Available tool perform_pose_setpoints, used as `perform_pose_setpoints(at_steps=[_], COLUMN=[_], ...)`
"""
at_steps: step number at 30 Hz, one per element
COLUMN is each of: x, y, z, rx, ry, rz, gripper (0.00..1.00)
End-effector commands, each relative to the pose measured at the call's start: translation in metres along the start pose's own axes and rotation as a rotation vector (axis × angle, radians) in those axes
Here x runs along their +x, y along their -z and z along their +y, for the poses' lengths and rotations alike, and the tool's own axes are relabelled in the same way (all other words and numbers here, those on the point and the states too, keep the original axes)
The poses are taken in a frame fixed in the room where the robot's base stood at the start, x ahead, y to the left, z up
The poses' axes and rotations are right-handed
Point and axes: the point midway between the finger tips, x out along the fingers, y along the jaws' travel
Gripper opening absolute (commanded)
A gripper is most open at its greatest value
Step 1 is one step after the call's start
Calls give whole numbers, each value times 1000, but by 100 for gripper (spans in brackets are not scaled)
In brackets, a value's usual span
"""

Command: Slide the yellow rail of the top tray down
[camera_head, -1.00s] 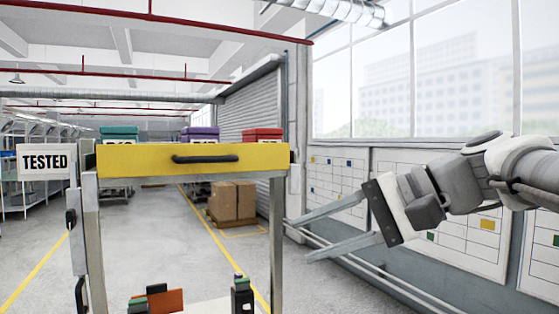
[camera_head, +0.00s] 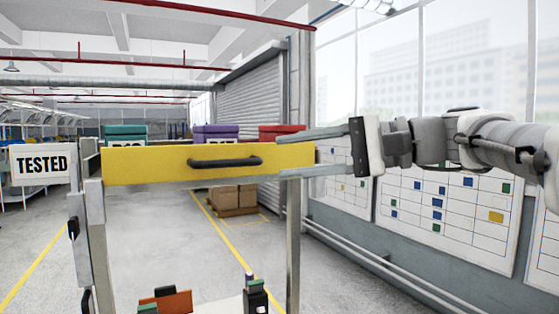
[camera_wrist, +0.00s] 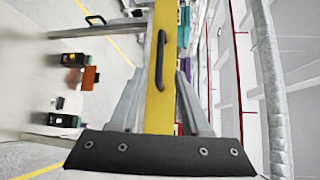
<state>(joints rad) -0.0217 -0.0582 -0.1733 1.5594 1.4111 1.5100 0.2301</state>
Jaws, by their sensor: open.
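The yellow rail (camera_head: 145,165) spans the top of a grey metal frame and carries a black handle (camera_head: 225,162) at its middle. The rail runs upright through the wrist view (camera_wrist: 154,100), with the handle (camera_wrist: 161,60) beyond my fingertips. My gripper (camera_head: 280,154) is open at the rail's right end, pointing left. In the wrist view my fingers (camera_wrist: 160,75) lie on either side of the rail, and nothing shows held. I cannot tell whether either finger touches it. The lower finger overlaps the rail's right end in the head view.
Teal (camera_head: 125,131), purple (camera_head: 215,131) and red bins (camera_head: 282,130) show behind the rail. A "TESTED" sign (camera_head: 42,164) is at the left. Small breaker-like parts (camera_head: 256,296) sit lower inside the frame. A wall with charts (camera_head: 440,205) stands at the right.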

Motion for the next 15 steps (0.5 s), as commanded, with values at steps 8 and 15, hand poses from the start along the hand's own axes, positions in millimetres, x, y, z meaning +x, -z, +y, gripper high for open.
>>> perform_pose_setpoints(at_steps=[8, 15], x=[62, 101], y=[-1, 0], z=[-1, -1], rx=[0, 0], ry=[-2, -1], rz=[-4, -1], gripper=[47, 47])
